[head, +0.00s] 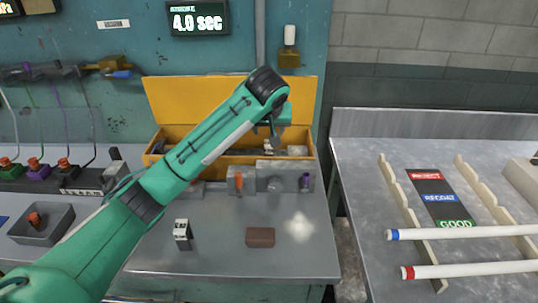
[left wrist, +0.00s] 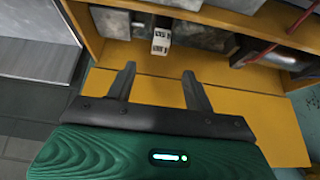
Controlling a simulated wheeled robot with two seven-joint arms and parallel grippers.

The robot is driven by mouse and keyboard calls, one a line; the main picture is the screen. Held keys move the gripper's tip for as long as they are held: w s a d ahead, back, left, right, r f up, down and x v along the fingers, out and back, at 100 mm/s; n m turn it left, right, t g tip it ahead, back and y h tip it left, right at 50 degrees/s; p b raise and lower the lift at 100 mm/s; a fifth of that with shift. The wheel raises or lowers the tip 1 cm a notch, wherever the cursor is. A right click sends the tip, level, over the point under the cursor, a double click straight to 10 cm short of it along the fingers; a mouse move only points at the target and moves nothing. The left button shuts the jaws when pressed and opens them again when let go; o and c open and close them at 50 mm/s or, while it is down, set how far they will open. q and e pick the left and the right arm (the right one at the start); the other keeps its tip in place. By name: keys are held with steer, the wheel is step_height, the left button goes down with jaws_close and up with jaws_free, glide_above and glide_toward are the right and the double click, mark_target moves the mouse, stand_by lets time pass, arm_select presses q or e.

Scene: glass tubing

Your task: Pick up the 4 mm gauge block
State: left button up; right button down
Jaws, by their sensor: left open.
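My left gripper (head: 272,130) hangs over the open yellow box (head: 165,105) on the bench in the head view. In the left wrist view the gripper (left wrist: 160,85) is open with nothing between its fingers. A small pale block with dark markings (left wrist: 161,42) stands in the box just beyond the fingertips, apart from them. It may be the 4 mm gauge block, but I cannot read its marking. It also shows small beside the gripper in the head view (head: 267,147). Larger grey blocks (left wrist: 202,36) sit beside it in the box. My right gripper is not in view.
A grey holder (head: 222,184) with orange and purple pieces stands before the box. A small black-and-white item (head: 182,232) and a brown block (head: 261,237) are on the bench. Two white tubes (head: 465,231) lie on racks at right. The front bench is mostly clear.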

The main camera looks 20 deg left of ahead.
arm_select(q)
glide_above(268, 151)
steer(key=f, duration=0.5)
steer(key=shift+s+d+f, duration=0.15)
steer(key=shift+s+d, duration=0.05)
steer(key=shift+s, duration=0.15)
steer(key=x, duration=0.4)
steer(key=shift+w+f+p, duration=0.1)
steer(key=shift+f+p, duration=0.05)
steer(key=shift+p, duration=0.25)
steer(key=shift+w+a+f, duration=0.1)
steer(key=shift+w+f, duration=0.15)
steer(key=shift+f, duration=0.15)
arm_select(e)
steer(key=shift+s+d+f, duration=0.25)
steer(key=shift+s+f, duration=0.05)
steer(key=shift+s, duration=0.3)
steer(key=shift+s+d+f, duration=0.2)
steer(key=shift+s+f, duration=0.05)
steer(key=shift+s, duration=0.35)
arm_select(q)
steer(key=c, duration=1)
steer(key=shift+c, duration=0.6)
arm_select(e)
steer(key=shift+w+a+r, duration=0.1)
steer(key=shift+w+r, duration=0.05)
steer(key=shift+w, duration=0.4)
arm_select(q)
steer(key=shift+r, duration=0.15)
